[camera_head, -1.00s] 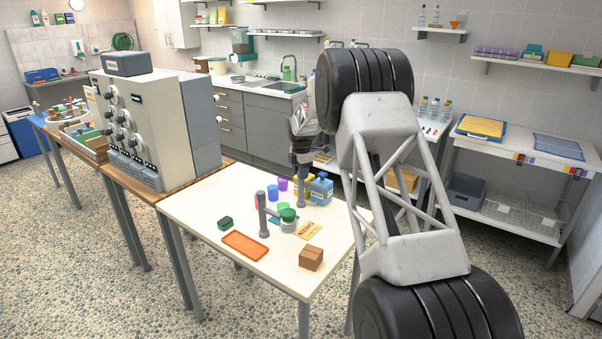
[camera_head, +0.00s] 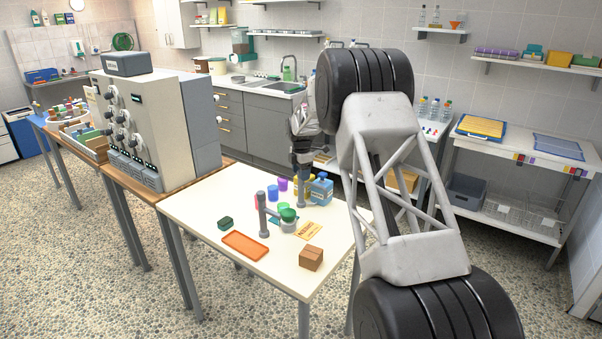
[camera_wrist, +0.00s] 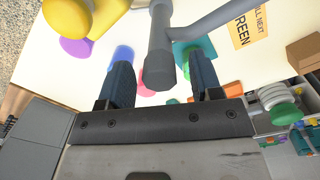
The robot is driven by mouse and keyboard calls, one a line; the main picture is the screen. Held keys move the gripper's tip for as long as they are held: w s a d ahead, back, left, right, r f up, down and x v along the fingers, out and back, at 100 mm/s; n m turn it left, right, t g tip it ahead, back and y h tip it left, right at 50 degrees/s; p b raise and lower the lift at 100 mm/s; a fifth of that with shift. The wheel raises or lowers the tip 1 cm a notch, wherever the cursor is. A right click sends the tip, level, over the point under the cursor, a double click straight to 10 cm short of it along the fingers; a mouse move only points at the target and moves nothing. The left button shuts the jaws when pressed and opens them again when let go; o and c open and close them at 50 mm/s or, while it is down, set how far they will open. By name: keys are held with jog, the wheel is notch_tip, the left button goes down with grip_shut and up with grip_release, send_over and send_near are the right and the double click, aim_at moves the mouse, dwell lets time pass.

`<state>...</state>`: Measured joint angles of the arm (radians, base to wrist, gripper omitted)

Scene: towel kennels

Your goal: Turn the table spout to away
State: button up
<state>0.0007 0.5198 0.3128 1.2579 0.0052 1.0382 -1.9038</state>
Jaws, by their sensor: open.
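The grey table spout (camera_head: 262,215) stands on the white table with a thick upright and a sideways arm. In the wrist view, a grey upright (camera_wrist: 159,45) has an arm running to the upper right. My gripper (camera_wrist: 160,65) is open, its two dark fingers on either side of that upright's rounded end in the picture. I see a gap on both sides and cannot tell how deep the end sits between the fingers. A ringed grey part with a green top (camera_head: 288,215) is beside the spout's upright in the head view. Much of my gripper is hard to make out there.
Purple (camera_head: 282,184) and blue (camera_head: 272,191) cups and a blue bottle (camera_head: 321,190) stand behind the spout. The table's left corner is clear.

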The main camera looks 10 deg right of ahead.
jog(key=shift+r, duration=3.85)
jog(key=shift+s, duration=0.1)
jog(key=shift+s+r, duration=0.35)
jog(key=shift+r, duration=0.05)
jog(key=s+r+m, duration=0.4)
jog(key=s+r, duration=0.2)
jog(key=s, duration=0.6)
jog(key=s+r+m+t, duration=0.1)
jog(key=s+r+m, duration=0.35)
jog(key=s, duration=0.75)
jog(key=s+r+m, duration=0.3)
jog(key=s+r, duration=0.3)
jog(key=s, duration=0.5)
jog(key=s+f+m, duration=0.2)
jog(key=s+m, duration=0.1)
jog(key=s, duration=0.9)
jog(key=s+f+m+t, duration=0.1)
jog(key=s+f+m, duration=0.2)
jog(key=s, duration=0.9)
jog(key=s+f+m, duration=0.2)
jog(key=s+m, duration=0.2)
jog(key=s, duration=0.8)
jog(key=shift+s+d+f, duration=0.2)
jog(key=shift+s+f, duration=0.05)
